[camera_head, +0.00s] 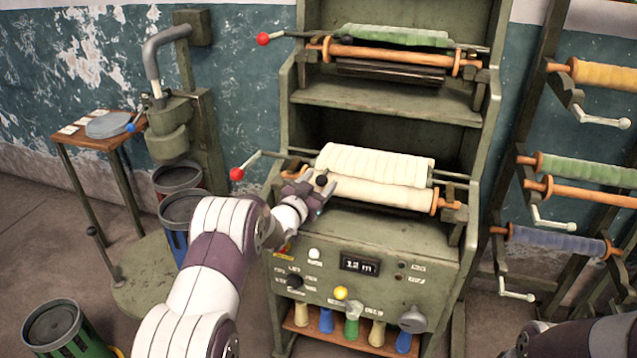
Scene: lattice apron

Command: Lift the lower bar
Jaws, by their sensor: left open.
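The lower bar is a thin grey metal bar (450,175) behind the cream roll on the lower shelf of the green machine. Its cranked left end carries a red knob (236,174). White ribbed material (375,163) lies over the bar's middle and hides it. My left gripper (322,186) is open at the left end of the cream roll (385,193), in front of the bar. I cannot tell whether it touches the roll or bar. My right gripper is out of view; only part of my right arm shows at bottom right.
A similar upper bar with a red knob (263,39) sits above, by a green roll (395,36). The front panel has a display (359,265) and knobs. A rack of rolls (560,243) stands right. Bins (55,328) and a small table (95,138) stand left.

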